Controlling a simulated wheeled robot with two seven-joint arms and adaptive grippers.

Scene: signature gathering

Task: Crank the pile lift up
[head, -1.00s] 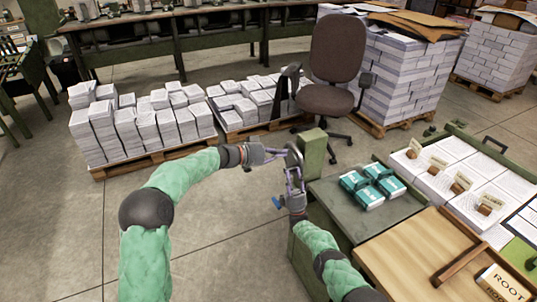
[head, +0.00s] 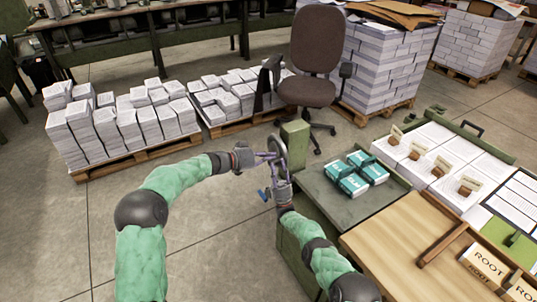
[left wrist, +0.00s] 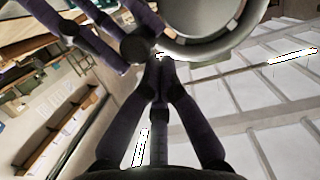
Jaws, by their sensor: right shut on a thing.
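The pile lift's green post (head: 295,143) stands at the left edge of the green-grey table. A grey crank wheel (head: 277,147) is on its near left side; its round rim fills the top of the left wrist view (left wrist: 238,42). My left gripper (head: 268,156) is beside the wheel on its left. Its fingertips (left wrist: 160,64) meet just below the rim, with nothing visible between them. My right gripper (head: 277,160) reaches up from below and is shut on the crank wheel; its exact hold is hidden. A small blue part (head: 264,195) shows beside my right wrist.
Teal-and-white packs (head: 352,185) lie on the green-grey table top (head: 335,205). A wooden tray (head: 400,235) and paper stacks with stamps (head: 440,165) are to the right. A brown chair (head: 316,60) and pallets of paper (head: 130,125) stand behind. The floor at left is clear.

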